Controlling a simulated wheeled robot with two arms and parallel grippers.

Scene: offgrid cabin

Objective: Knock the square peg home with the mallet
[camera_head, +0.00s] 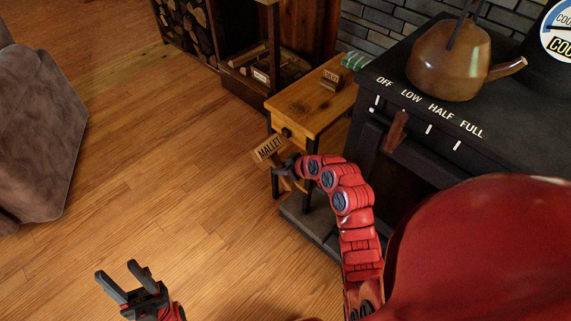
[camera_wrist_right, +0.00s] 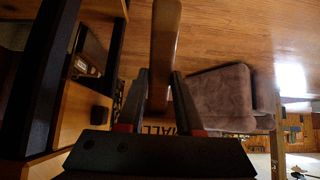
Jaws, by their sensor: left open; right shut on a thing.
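The wooden mallet (camera_head: 268,149), its head lettered MALLET, is in my right gripper (camera_head: 284,169), beside the small wooden table (camera_head: 313,119) and lower than its top. My left gripper (camera_head: 117,271) is open and empty above the floor.
A black stove (camera_head: 460,105) with a copper kettle (camera_head: 445,62) stands right of the table. A firewood shelf (camera_head: 262,76) is behind it. A grey-brown armchair (camera_head: 38,130) is at left. The wooden floor between is clear.

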